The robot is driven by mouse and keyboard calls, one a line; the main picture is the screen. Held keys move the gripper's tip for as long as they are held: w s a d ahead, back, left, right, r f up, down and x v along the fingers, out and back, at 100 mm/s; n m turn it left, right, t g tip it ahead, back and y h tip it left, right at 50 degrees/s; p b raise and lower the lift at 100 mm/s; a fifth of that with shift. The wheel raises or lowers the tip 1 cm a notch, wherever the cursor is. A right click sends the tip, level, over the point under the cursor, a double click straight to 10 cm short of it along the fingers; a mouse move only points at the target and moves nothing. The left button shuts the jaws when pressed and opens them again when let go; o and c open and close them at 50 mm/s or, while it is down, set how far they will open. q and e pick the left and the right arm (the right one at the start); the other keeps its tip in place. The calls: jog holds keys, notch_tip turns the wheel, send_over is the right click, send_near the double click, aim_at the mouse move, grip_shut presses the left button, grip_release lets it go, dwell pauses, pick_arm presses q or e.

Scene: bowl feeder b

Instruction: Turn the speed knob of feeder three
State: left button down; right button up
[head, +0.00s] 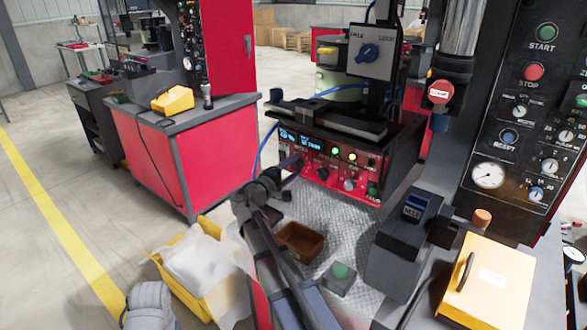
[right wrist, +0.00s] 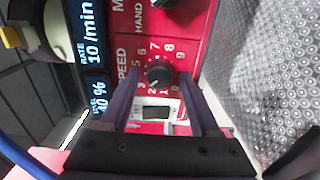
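The feeder's red control panel (head: 330,180) faces me in the middle of the head view. The feeder's number is not readable. My left gripper is not in view.
Two blue displays (head: 300,140) are on the panel; one reads 10/min. A brown tray (head: 300,240) and a green button box (head: 340,275) stand on the metal bench before the panel. A yellow bin (head: 205,295) is at lower left.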

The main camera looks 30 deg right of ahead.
grip_shut()
dwell(0.5)
jog(key=shift+m, duration=2.8)
jog(key=shift+o, duration=0.8)
grip_release()
jog(key=shift+a, duration=0.1)
